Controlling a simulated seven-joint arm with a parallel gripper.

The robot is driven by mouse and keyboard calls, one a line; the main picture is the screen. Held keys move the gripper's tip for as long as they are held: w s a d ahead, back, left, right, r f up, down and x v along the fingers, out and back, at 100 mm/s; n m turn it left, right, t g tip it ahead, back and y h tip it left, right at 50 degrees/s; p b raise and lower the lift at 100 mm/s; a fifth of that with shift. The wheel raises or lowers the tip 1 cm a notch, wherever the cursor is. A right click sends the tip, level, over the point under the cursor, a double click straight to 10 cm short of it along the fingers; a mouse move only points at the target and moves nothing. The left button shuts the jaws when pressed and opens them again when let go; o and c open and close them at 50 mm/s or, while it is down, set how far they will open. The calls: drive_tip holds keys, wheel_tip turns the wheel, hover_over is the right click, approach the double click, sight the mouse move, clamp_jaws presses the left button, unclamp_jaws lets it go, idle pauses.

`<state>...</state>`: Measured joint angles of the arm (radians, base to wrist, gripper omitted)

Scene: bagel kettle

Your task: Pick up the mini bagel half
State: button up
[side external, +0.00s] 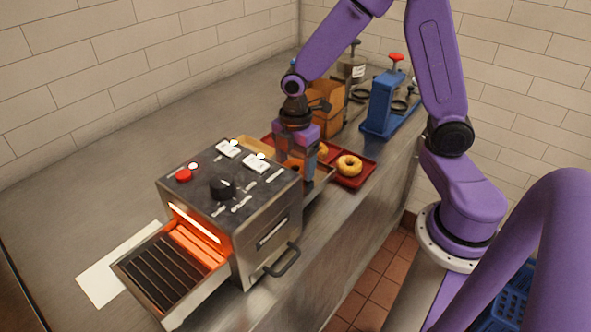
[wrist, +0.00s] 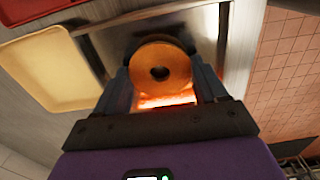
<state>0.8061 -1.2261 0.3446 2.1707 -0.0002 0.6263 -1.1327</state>
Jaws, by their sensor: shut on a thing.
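A mini bagel half (wrist: 160,52), a golden-brown ring with a dark hole, sits between the two fingers of my gripper (wrist: 163,82) in the wrist view. The fingers are shut on its left and right edges, and its round face points toward the wrist camera. In the side view my gripper (side external: 298,168) points down just behind the toaster. An orange-brown patch of the held bagel half (side external: 294,166) shows there, partly hidden by the fingers and the toaster. An orange glow shows beyond it in the wrist view.
The steel toaster (side external: 232,205) stands close to my gripper, with a glowing opening and wire rack (side external: 160,272) in front. A red tray (side external: 362,178) holds a bagel (side external: 349,165). A blue stand (side external: 382,105) and brown box (side external: 325,105) are behind. A pale yellow tray (wrist: 45,75) shows left.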

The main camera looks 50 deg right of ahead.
drive_tip(key=shift+r, duration=0.1)
drive_tip(key=shift+r, duration=0.5)
wheel_tip(320, 180, up, 2)
drive_tip(key=shift+s+r, duration=0.1)
drive_tip(key=shift+r, duration=0.1)
drive_tip(key=s+d+r, duration=0.1)
drive_tip(key=s+r, duration=0.8)
drive_tip(key=s, duration=0.4)
drive_tip(key=shift+s+r, duration=0.2)
drive_tip(key=shift+s, duration=0.2)
